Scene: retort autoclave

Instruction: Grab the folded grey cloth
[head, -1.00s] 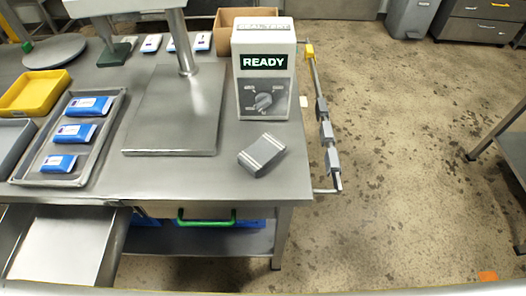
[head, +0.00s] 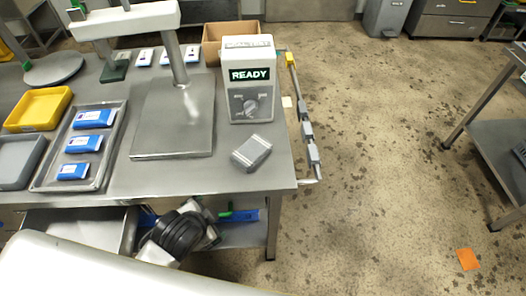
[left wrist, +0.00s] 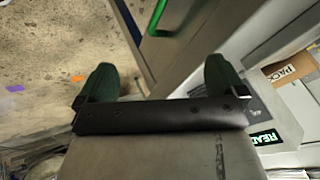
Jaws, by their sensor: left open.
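The folded grey cloth (head: 251,152), with pale stripes along one side, lies on the steel table (head: 190,178) near its front right corner. It is in front of the control box marked READY (head: 250,100) and nothing touches it. My left arm shows at the table's front edge, below and left of the cloth. In the left wrist view my left gripper (left wrist: 160,82) has its two dark green fingers wide apart with nothing between them. I cannot make out the cloth in that view. My right gripper is in neither view.
A steel scale (head: 172,130) stands left of the cloth. A tray (head: 62,182) with blue packs and a yellow bin (head: 38,108) are farther left. A rail with grey blocks (head: 308,135) runs along the table's right edge. A green handle (left wrist: 156,18) shows in the left wrist view.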

